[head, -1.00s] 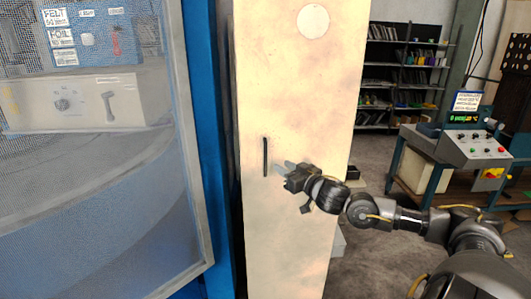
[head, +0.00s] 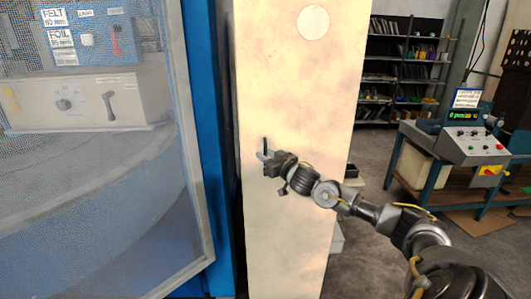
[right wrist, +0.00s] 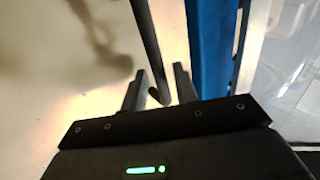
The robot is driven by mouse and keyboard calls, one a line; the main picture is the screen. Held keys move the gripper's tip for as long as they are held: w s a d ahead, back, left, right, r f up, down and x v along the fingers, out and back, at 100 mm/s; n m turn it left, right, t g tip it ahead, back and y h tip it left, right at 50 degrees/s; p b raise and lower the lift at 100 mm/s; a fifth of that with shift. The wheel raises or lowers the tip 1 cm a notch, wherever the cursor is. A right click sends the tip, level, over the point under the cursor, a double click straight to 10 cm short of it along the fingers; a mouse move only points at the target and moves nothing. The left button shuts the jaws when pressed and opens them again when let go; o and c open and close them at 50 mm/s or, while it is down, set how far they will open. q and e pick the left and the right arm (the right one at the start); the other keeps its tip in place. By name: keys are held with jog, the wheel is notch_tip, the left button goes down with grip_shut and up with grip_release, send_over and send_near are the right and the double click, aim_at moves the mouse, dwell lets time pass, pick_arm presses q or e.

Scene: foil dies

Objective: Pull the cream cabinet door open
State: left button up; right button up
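The cream cabinet door (head: 295,90) stands tall and looks closed in the head view. Its dark vertical bar handle (head: 265,143) is near the door's left edge, with its lower part hidden by my gripper. My right gripper (head: 262,158) is at the handle. In the right wrist view the handle (right wrist: 147,45) runs down between the two fingers (right wrist: 159,72) of my right gripper. The fingers are apart, with a visible gap on the handle's sides. My left gripper is in neither view.
A blue-framed mesh guard (head: 198,110) stands close to the left of the cabinet. On the right are a control box (head: 472,145) on a blue-legged bench and shelves (head: 400,60) behind.

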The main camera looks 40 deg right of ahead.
jog(key=shift+w, duration=0.5)
grip_shut()
jog(key=shift+s+a, duration=0.1)
